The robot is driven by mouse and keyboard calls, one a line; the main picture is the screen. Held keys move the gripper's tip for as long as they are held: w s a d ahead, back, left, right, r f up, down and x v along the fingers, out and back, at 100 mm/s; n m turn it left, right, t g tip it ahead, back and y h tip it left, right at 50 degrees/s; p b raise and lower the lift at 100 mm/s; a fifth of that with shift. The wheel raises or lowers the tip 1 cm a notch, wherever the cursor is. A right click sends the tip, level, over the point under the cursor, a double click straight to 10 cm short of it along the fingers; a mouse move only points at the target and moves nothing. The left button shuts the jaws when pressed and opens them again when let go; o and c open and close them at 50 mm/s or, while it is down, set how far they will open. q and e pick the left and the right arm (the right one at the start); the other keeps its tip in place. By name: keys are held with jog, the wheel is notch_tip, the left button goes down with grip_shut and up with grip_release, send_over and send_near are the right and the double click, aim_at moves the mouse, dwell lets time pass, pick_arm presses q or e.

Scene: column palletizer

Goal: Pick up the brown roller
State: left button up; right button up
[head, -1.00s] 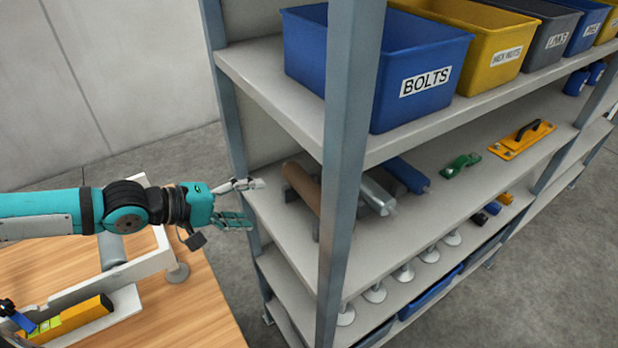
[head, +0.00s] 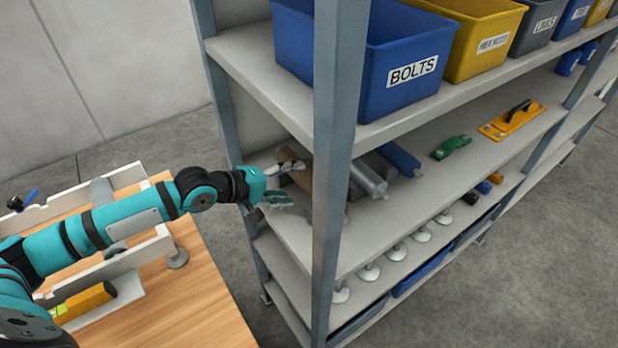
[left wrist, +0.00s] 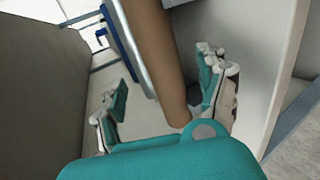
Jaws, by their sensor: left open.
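The brown roller (head: 300,180) lies on the middle shelf, partly hidden behind the front post and my gripper in the head view. In the left wrist view the brown roller (left wrist: 163,50) runs from the top edge down between my fingers, closer to the right finger. My left gripper (head: 284,182) is open at the roller's near end. It also shows in the left wrist view (left wrist: 160,95), with a finger on each side of the roller and a clear gap on the left. My right gripper is not in view.
A grey roller (head: 368,178) and a blue roller (head: 400,158) lie beyond the brown one. The shelf post (head: 338,150) stands close right of my gripper. The blue bolts bin (head: 385,80) is on the shelf above. A wooden table (head: 200,300) is at left.

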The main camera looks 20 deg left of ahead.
aim_at(303, 183)
pick_arm(q)
jog(key=shift+w+d, duration=0.2)
jog(key=p+x, duration=0.1)
jog(key=x, duration=0.3)
jog(key=shift+d+f+p, duration=0.2)
jog(key=shift+f+p, duration=0.05)
jog(key=shift+p, duration=0.15)
jog(key=shift+w+d+f, duration=0.1)
jog(key=shift+d+f, duration=0.05)
jog(key=shift+f, duration=0.05)
jog(key=shift+c, duration=0.6)
jog(key=c, duration=1.4)
jog(key=shift+r, duration=0.2)
grip_shut()
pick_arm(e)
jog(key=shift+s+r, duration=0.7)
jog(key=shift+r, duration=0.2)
